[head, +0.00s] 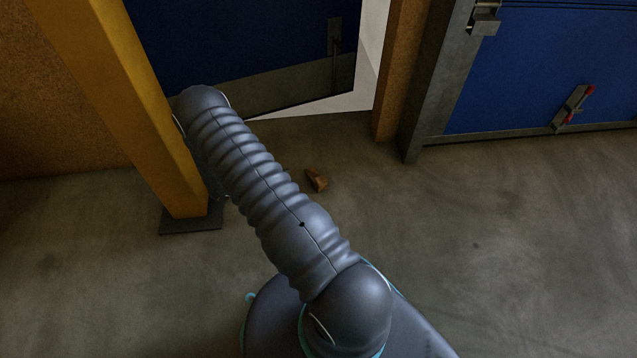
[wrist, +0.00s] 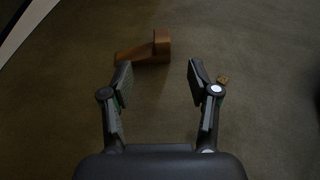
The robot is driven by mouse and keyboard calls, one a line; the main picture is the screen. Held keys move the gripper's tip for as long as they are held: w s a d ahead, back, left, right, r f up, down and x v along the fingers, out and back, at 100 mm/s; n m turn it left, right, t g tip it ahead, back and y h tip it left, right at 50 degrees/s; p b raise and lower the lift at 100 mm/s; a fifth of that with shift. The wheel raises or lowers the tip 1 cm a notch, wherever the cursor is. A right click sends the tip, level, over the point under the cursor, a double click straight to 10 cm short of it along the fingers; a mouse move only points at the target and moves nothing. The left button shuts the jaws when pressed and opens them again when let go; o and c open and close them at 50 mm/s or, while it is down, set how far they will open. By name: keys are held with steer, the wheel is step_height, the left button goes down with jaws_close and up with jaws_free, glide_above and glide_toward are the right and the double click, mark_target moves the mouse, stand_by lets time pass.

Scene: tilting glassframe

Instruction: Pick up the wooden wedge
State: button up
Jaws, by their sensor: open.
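The wooden wedge (head: 316,180) is a small brown piece lying on the concrete floor in the head view, just right of my arm and in front of the door opening. In the wrist view the wedge (wrist: 146,50) lies ahead of my fingertips, with a sloped part to the left and a taller block end to the right. My gripper (wrist: 158,75) is open and empty, its two fingers apart. The wedge is beyond the tips, nearer the left finger. My gripper is hidden behind my arm in the head view.
A yellow post (head: 130,110) stands left of my arm on a dark base plate (head: 190,220). A blue door (head: 240,50) stands ajar behind. A second blue panel (head: 550,80) is at right. A small brown bit (wrist: 223,79) shows by the right finger. The right floor is clear.

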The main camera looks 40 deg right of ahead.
mark_target(317, 181)
steer(key=x, duration=0.5)
steer(key=f+x, duration=0.1)
steer(key=x, duration=0.4)
steer(key=b+x, duration=0.1)
steer(key=x, duration=0.3)
steer(key=shift+s+f, duration=0.2)
steer(key=shift+f, duration=0.25)
jaws_close()
